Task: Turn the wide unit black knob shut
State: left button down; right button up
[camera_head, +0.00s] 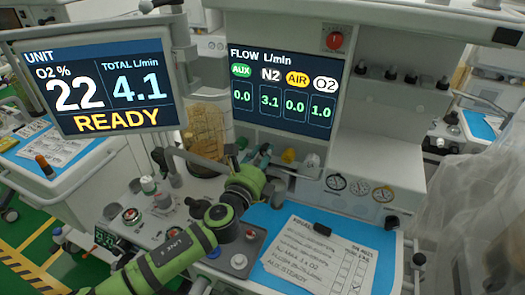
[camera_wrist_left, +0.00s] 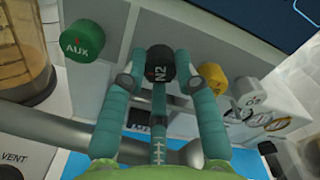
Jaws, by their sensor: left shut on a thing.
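The black knob marked N2 (camera_wrist_left: 159,59) is on the front of the wide unit, under the flow screen (camera_head: 285,88). My left gripper (camera_wrist_left: 161,62) has one finger on each side of it and is shut on it. In the head view, my left gripper (camera_head: 264,165) reaches the knob row from below, and the arm partly hides the black knob. The flow screen reads AUX 0.0, N2 3.1, AIR 0.0 and O2 1.0. My right gripper is not in view.
The green AUX knob (camera_wrist_left: 83,40) is close on the left; the yellow knob (camera_wrist_left: 211,76) and white O2 knob (camera_wrist_left: 246,93) are close on the right. A tilted monitor (camera_head: 95,85) reads READY. A clipboard sheet (camera_head: 322,258) lies on the blue mat (camera_head: 262,217).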

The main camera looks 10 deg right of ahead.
pick_arm(q)
jog(key=m+p, duration=1)
jog(key=m, duration=1.2)
jog(key=shift+f, duration=0.15)
jog(key=shift+a+m, duration=0.1)
jog(key=shift+m, duration=0.2)
jog(key=c, duration=0.9)
grip_release()
